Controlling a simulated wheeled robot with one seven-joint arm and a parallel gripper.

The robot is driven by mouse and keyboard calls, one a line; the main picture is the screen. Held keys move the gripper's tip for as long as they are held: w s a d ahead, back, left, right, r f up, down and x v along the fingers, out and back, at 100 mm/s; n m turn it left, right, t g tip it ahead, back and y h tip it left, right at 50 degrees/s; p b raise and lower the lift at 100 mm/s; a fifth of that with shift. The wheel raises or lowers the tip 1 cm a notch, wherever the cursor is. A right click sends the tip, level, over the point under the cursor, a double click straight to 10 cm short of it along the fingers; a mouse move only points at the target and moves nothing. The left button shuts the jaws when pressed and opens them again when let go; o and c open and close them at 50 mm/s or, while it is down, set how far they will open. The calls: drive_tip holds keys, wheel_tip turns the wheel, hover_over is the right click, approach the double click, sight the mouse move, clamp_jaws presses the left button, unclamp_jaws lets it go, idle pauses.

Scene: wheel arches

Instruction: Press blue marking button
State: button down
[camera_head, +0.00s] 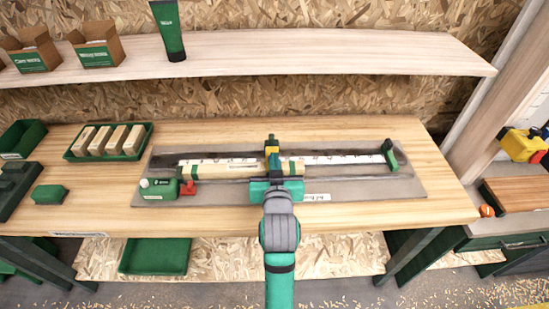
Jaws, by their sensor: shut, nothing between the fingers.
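A long grey marking fixture (410,189) lies on the wooden workbench, with a pale wooden strip (225,170) along its left half and a white scale to the right. A dark green and yellow upright part (271,149) stands over the strip near the middle. My gripper (274,180) is shut and empty, at the front middle of the fixture just below this upright part. I cannot tell whether it touches anything. I cannot make out a blue button; my arm and gripper cover the front middle of the fixture.
A red part (188,188) and a green block (158,188) sit at the fixture's left end, a green stop (390,155) at its right. A green tray (139,151) of wooden blocks stands behind left. A shelf (330,56) spans above. Bare bench lies right.

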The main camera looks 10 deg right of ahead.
drive_tip(key=v, duration=0.6)
drive_tip(key=shift+s+r, duration=0.2)
drive_tip(key=shift+s, duration=0.05)
drive_tip(key=shift+a, duration=0.1)
drive_tip(key=shift+y, duration=0.3)
drive_tip(key=s+a+f, duration=0.1)
drive_tip(key=f, duration=0.1)
drive_tip(key=s+a+f, duration=0.1)
drive_tip(key=s+f, duration=0.1)
drive_tip(key=f, duration=0.1)
drive_tip(key=s+a+f, duration=0.1)
drive_tip(key=f, duration=0.2)
drive_tip(key=shift+s+a+f, duration=0.1)
drive_tip(key=shift+s+f, duration=0.15)
drive_tip(key=shift+s, duration=0.15)
drive_tip(key=s+a+f+n, duration=0.1)
drive_tip(key=s+a+f, duration=0.3)
drive_tip(key=s+f, duration=0.4)
drive_tip(key=s+a+y, duration=0.1)
drive_tip(key=s+a, duration=0.1)
drive_tip(key=s, duration=0.9)
drive_tip(key=s+a+f+n+y, duration=0.1)
drive_tip(key=s+a, duration=0.1)
drive_tip(key=s, duration=0.9)
drive_tip(key=shift+a+f, duration=0.25)
